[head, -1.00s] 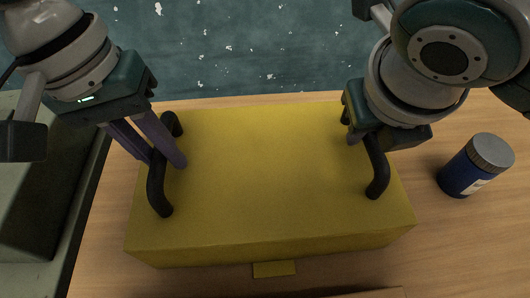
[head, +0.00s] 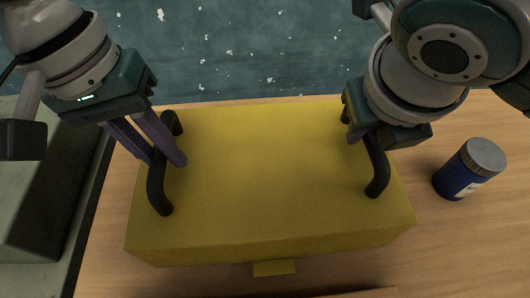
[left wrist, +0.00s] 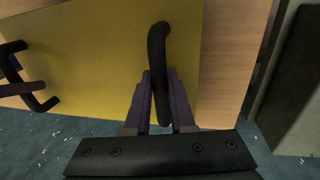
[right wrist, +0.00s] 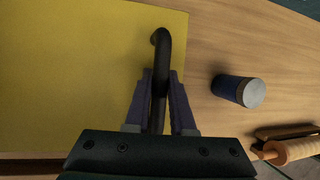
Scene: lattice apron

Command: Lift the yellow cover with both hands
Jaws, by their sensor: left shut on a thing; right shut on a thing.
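The yellow cover (head: 270,180) is a broad box shape with a black bar handle at each side and a small tab at its front edge. My left gripper (head: 168,160) is shut on the left handle (head: 158,190); the left wrist view shows the bar (left wrist: 158,45) between its fingers. My right gripper (head: 362,138) is shut on the right handle (head: 378,175); the right wrist view shows that bar (right wrist: 162,45) between its fingers. The cover looks level. Its underside and what is beneath are hidden.
A blue jar with a grey lid (head: 468,170) stands on the wooden table (head: 490,240), right of the cover. A grey-green block-like surface (head: 35,210) lies at the left. The right wrist view shows a wooden roller-like object (right wrist: 292,150) beyond the jar.

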